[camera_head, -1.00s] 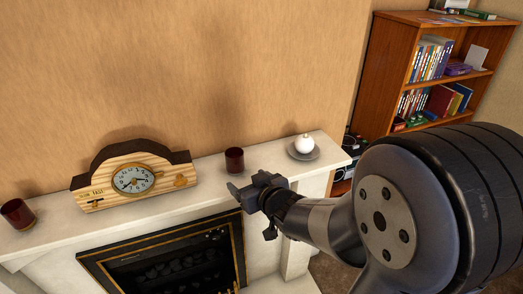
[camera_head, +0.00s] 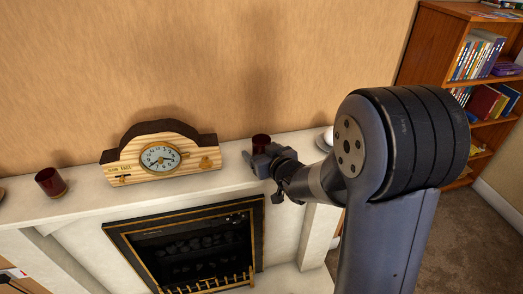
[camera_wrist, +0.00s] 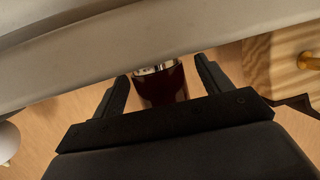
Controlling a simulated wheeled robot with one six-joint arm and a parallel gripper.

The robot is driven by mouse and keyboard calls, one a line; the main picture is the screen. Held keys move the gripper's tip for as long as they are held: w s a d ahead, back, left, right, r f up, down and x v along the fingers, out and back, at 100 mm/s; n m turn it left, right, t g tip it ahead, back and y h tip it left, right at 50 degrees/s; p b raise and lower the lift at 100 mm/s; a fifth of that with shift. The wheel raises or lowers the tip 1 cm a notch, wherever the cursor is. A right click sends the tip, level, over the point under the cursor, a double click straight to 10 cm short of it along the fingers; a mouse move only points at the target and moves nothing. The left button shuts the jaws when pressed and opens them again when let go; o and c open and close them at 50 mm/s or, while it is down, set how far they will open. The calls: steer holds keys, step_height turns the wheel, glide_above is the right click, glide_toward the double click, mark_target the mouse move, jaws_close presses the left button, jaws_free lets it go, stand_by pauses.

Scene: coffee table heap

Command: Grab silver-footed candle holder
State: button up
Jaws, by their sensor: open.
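A dark red candle holder (camera_head: 261,141) stands on the mantel right of the clock; my gripper hides its lower part in the head view. In the wrist view this dark red holder (camera_wrist: 163,88) shows a shiny silver foot against the pale mantel. My gripper (camera_head: 250,163) is open and just in front of it. In the wrist view the holder appears between the two black fingers, with space on both sides; how deep it sits between them is unclear. A second dark red holder (camera_head: 51,182) stands at the left of the mantel; its foot is not clear.
The wooden clock (camera_head: 160,158) stands left of the near holder. A white round vase (camera_head: 328,137) is right of it, partly behind my arm. The white mantel (camera_head: 90,205) is bare between the clock and left holder. A bookcase (camera_head: 430,50) stands at right.

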steer(key=shift+x, duration=1.3)
steer(key=c, duration=1.1)
steer(key=shift+r, duration=0.1)
